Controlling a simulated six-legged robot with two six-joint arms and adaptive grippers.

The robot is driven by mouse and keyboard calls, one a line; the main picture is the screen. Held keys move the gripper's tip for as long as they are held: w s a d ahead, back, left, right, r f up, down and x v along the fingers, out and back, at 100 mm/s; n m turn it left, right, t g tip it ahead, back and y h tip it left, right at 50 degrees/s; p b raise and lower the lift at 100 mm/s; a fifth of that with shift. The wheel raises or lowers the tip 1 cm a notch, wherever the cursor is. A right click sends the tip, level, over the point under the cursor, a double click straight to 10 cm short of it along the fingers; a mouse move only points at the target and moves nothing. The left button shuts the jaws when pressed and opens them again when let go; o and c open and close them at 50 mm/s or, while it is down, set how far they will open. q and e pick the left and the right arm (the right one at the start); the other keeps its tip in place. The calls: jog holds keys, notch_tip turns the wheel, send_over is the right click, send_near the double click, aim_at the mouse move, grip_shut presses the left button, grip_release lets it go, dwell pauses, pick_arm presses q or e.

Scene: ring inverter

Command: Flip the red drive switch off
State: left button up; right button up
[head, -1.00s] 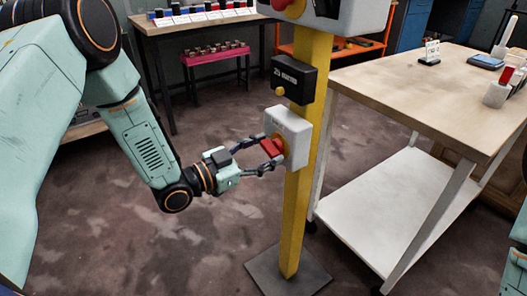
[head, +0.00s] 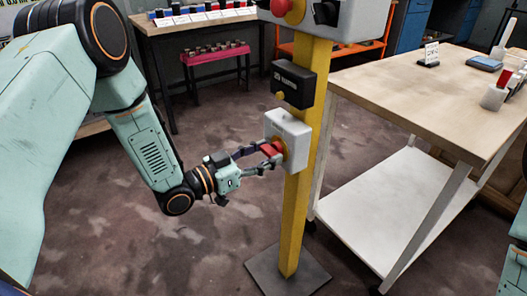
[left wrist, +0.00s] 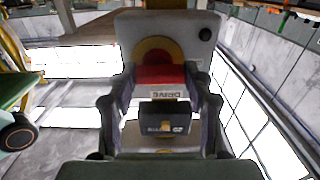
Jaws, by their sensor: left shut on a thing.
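The red drive switch (head: 270,148) sits on a yellow round plate on a pale grey box (head: 290,133), fixed to a yellow post (head: 297,210). My left gripper (head: 266,156) is at the switch, its two fingers shut on the red handle. In the left wrist view the red handle (left wrist: 160,74) lies between the fingers, in front of the yellow ring (left wrist: 157,47). A label reading DRIVE is beside it. The fingers partly hide the handle in the head view, and its exact angle is hard to tell. My right gripper is out of view.
A black box (head: 293,84) with a yellow knob is on the post above the switch box. A larger grey box (head: 345,25) with a red button tops the post. A wooden table (head: 430,95) with a white lower shelf stands close on the right.

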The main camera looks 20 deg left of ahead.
pick_arm(q)
jog(key=o, duration=1.2)
jog(key=shift+c, duration=0.2)
jog(key=shift+s+a, duration=0.1)
jog(key=v, duration=1.1)
jog(key=shift+s+a, duration=0.25)
jog(key=shift+s, duration=0.05)
